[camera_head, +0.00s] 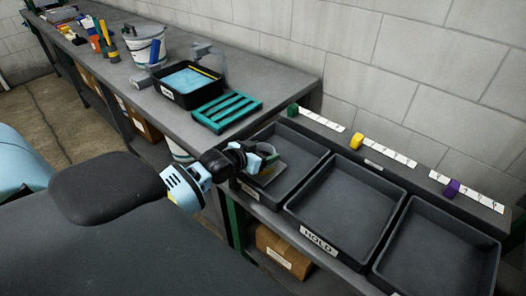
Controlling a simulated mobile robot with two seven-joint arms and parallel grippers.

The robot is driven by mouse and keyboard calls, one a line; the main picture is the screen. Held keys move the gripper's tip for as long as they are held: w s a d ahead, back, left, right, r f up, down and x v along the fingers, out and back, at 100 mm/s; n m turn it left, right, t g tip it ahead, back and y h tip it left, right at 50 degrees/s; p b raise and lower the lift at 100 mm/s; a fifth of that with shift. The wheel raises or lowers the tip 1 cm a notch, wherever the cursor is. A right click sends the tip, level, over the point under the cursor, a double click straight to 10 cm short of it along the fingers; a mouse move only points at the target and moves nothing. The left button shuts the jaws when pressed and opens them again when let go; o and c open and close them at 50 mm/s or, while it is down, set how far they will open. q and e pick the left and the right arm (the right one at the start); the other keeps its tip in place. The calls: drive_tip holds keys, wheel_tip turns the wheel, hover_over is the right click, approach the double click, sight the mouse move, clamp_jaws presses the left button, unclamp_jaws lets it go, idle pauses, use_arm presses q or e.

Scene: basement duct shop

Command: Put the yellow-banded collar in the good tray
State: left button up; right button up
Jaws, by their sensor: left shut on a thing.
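My left gripper (262,157) reaches in from the left, over the leftmost dark tray (310,157). It is shut on a small greyish ring-like piece, which looks like the collar (273,168). The fingers partly hide the collar, and I cannot make out its yellow band clearly. The collar is at or just above the tray floor; I cannot tell whether it touches. The leftmost tray's front label is mostly hidden by my arm, so I cannot read it. My right gripper is not in view.
A middle tray (348,168) labelled HOLD and a right tray (412,282) look empty. Green, yellow and purple blocks with white tags sit on the ledge behind. On the bench stand a black bin (163,94) with blue contents, a green rack (227,113) and a white bucket (146,50).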

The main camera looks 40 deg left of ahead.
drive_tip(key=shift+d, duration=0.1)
use_arm(q)
drive_tip(key=o, duration=1.4)
drive_tip(key=shift+c, duration=0.2)
drive_tip(key=shift+r, duration=0.2)
drive_tip(key=shift+s+r, duration=0.1)
drive_tip(key=shift+s, duration=0.25)
drive_tip(key=d+p+v, duration=0.1)
drive_tip(key=v, duration=1)
drive_tip(key=shift+a, duration=0.45)
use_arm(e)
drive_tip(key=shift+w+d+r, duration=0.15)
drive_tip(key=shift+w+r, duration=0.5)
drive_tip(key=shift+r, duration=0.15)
use_arm(q)
drive_tip(key=shift+s, duration=0.2)
